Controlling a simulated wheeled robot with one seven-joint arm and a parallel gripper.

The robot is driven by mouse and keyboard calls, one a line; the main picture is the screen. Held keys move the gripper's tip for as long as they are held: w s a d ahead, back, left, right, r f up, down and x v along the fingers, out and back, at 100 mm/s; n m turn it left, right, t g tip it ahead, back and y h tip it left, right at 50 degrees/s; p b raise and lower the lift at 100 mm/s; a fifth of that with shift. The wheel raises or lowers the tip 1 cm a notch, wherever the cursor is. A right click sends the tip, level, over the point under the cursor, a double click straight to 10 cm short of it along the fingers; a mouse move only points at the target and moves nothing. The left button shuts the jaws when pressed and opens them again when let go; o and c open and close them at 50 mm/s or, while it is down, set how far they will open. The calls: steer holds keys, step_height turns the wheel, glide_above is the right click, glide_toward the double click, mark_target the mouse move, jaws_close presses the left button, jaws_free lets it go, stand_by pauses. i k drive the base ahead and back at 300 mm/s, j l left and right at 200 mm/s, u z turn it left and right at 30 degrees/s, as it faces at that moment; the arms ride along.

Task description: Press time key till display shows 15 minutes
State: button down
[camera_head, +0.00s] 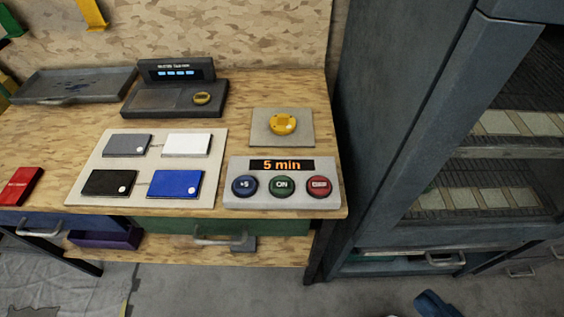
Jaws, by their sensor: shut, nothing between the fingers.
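The timer panel (283,201) is a light grey box at the front right of the wooden bench. Its display (282,166) reads "5 min" in orange. Below the display are three round keys in a row. The blue key (245,186) at the left is marked "+5", the green key (282,186) in the middle reads "ON", and the red key (319,187) at the right has a label too small to read surely. Nothing covers the keys. I cannot make out my gripper in this view.
Behind the panel a yellow round button (283,123) sits on a grey plate. Left is a pale board (151,172) with several coloured cards; behind it stands a dark device (177,99). A tall grey cabinet (400,120) rises at the right. A dark blue object (437,304) shows at the bottom edge.

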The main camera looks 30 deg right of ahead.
mark_target(244, 186)
steer(key=i+j+z, duration=0.15)
steer(key=j+z, duration=0.3)
steer(key=j, duration=0.2)
steer(key=j+z, duration=0.5)
steer(key=j, duration=0.15)
